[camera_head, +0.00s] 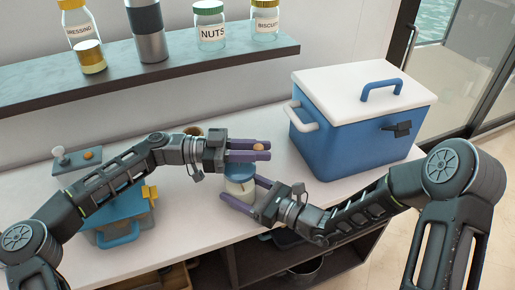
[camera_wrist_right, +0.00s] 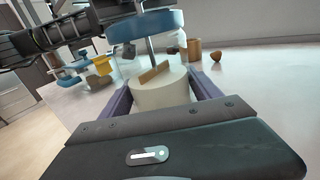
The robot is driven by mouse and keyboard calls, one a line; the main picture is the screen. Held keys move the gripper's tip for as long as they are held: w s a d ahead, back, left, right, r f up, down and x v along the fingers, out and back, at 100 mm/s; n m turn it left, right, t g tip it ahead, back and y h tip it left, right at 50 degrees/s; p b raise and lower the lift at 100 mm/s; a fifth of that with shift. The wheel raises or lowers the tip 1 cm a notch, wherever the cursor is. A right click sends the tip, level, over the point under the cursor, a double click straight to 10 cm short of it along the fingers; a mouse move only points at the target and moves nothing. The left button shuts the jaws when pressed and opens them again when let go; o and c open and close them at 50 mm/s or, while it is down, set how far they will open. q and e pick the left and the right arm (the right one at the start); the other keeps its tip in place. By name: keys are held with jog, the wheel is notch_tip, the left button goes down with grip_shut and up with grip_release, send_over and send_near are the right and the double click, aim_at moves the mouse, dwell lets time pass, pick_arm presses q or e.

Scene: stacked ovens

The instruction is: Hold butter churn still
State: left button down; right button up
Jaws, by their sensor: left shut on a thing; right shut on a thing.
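The butter churn (camera_head: 239,187) is a pale jar with a blue lid, upright near the front edge of the counter. In the right wrist view, the cream body (camera_wrist_right: 160,90) sits between my right fingers, with a rod, a wooden paddle and the blue lid (camera_wrist_right: 145,25) above. My right gripper (camera_head: 249,193) is shut around the jar's body from the right. My left gripper (camera_head: 248,150) is shut just above the lid, at the top of the churn; its grip is partly hidden. A small brown round thing (camera_head: 258,147) shows between its fingers.
A blue and white cooler box (camera_head: 350,135) stands at the right. A blue device (camera_head: 118,221) with a yellow part sits at the left, below my left arm. A brown cup (camera_head: 192,131) stands behind. A wall shelf (camera_head: 150,72) holds several jars.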

pick_arm(q)
jog(key=m+g, duration=0.2)
jog(key=g, duration=0.1)
jog(key=shift+s+d+y, duration=0.2)
jog(key=shift+s+y, duration=0.1)
jog(key=shift+s, duration=0.05)
jog(key=shift+s+a+m+g+y, duration=0.1)
jog(key=shift+s+m+g+y, duration=0.15)
jog(key=shift+g, duration=0.25)
jog(key=shift+s+m+g+y, duration=0.1)
jog(key=shift+m+g+y, duration=0.05)
jog(key=shift+m+g, duration=0.3)
jog(key=c, duration=1.2)
grip_release()
jog(key=shift+c, duration=0.2)
jog(key=shift+r, duration=0.15)
notch_tip(320, 180, up, 10)
